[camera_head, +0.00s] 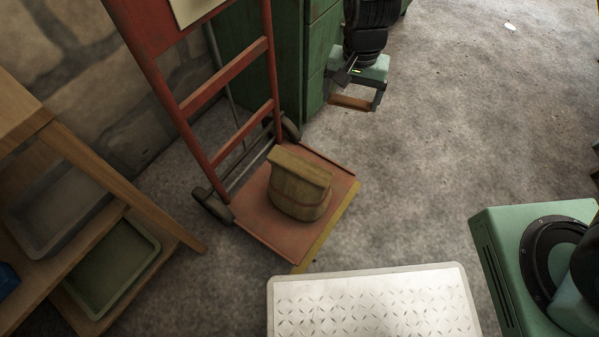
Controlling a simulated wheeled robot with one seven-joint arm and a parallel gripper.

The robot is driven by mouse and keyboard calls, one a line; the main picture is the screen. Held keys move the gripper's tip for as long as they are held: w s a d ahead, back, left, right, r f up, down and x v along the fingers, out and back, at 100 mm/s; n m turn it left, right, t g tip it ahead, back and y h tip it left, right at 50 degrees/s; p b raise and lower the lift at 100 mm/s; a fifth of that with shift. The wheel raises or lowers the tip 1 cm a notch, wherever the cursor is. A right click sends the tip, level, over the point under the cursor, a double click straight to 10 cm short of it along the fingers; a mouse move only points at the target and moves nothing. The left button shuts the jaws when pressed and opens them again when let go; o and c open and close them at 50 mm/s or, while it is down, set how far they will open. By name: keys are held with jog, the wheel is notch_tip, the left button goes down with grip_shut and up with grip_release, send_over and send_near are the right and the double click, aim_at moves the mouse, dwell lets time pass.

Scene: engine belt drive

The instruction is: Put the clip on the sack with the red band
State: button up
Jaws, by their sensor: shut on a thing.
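The sack (300,188) is tan with a folded flat top and a dull red band around its body. It stands upright on the red base plate of a hand truck (262,222). My gripper (354,98), green with dark fingers, is beyond the sack and to its upper right, well apart from it. It is shut on a brown, bar-shaped piece, which looks like the clip (348,103). The grip itself is small in the picture, and part of the clip is hidden by the fingers.
The hand truck's red uprights and crossbars (224,76) rise behind the sack. Green cabinets (268,60) stand behind it, near my gripper. A wooden shelf (150,212) with trays (112,268) is at left.

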jog(key=s+a+f+m+b, duration=0.1)
jog(key=s+a+f+b, duration=0.1)
jog(key=a+f, duration=0.3)
jog(key=s+a+f+m+b, duration=0.1)
jog(key=s+a+f+m, duration=0.15)
jog(key=a, duration=0.35)
jog(key=b, duration=0.3)
send_over(299, 164)
jog(key=shift+n, duration=0.45)
notch_tip(299, 164, down, 4)
jog(key=shift+s+f, duration=0.1)
jog(key=shift+f, duration=0.1)
notch_tip(299, 164, down, 5)
jog(key=shift+f+b, duration=0.1)
jog(key=shift+b, duration=1.15)
